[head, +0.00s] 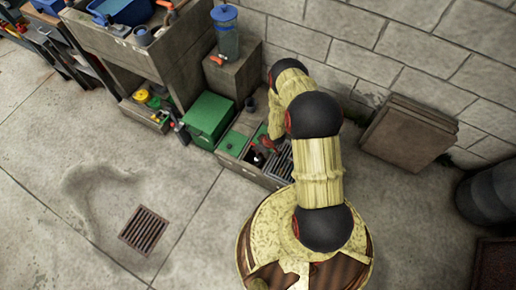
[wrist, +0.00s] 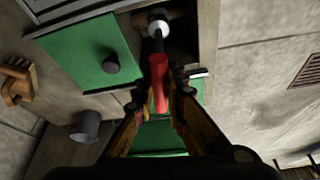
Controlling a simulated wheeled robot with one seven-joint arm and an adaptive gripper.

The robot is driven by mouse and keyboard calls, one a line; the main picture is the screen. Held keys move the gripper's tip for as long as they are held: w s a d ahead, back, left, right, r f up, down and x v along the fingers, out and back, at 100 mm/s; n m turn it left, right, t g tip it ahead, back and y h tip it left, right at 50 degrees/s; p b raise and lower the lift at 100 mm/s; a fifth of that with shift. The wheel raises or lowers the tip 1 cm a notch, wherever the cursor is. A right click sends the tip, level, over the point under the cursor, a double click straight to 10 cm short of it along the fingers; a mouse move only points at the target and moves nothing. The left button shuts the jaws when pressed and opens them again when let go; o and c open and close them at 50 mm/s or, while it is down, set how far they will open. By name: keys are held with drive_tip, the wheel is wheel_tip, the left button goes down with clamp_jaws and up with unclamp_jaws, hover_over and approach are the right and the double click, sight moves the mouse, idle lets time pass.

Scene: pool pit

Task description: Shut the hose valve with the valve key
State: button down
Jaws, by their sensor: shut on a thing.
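In the wrist view my gripper (wrist: 161,103) is shut on a red-handled tool (wrist: 159,78), which I take to be the valve key. Its dark shaft runs from the red handle toward a round white-and-dark fitting (wrist: 158,26) in a dark opening. This may be the hose valve; I cannot tell whether shaft and fitting touch or are engaged. In the head view my arm reaches down to the low box by the wall, and the gripper is mostly hidden. A small dark and white part (head: 256,158) shows in the box's opening.
Beside the opening is a green lid (wrist: 92,51) with a black knob. A dark cup (wrist: 88,124) stands near. A green box (head: 209,119) and a block with a blue-lidded canister (head: 227,32) stand close by. The floor around the drain grate (head: 145,229) is clear.

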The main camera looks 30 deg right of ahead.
idle(0.3)
drive_tip(key=shift+r, duration=0.1)
drive_tip(key=shift+w+d+r+p, duration=0.1)
drive_tip(key=shift+w+r+p, duration=0.1)
drive_tip(key=shift+r+p, duration=0.95)
drive_tip(key=shift+s+r+p, duration=0.15)
drive_tip(key=shift+r+p, duration=0.2)
drive_tip(key=shift+r, duration=0.65)
wheel_tip(320, 180, up, 8)
drive_tip(key=p, duration=0.6)
drive_tip(key=shift+r, duration=0.25)
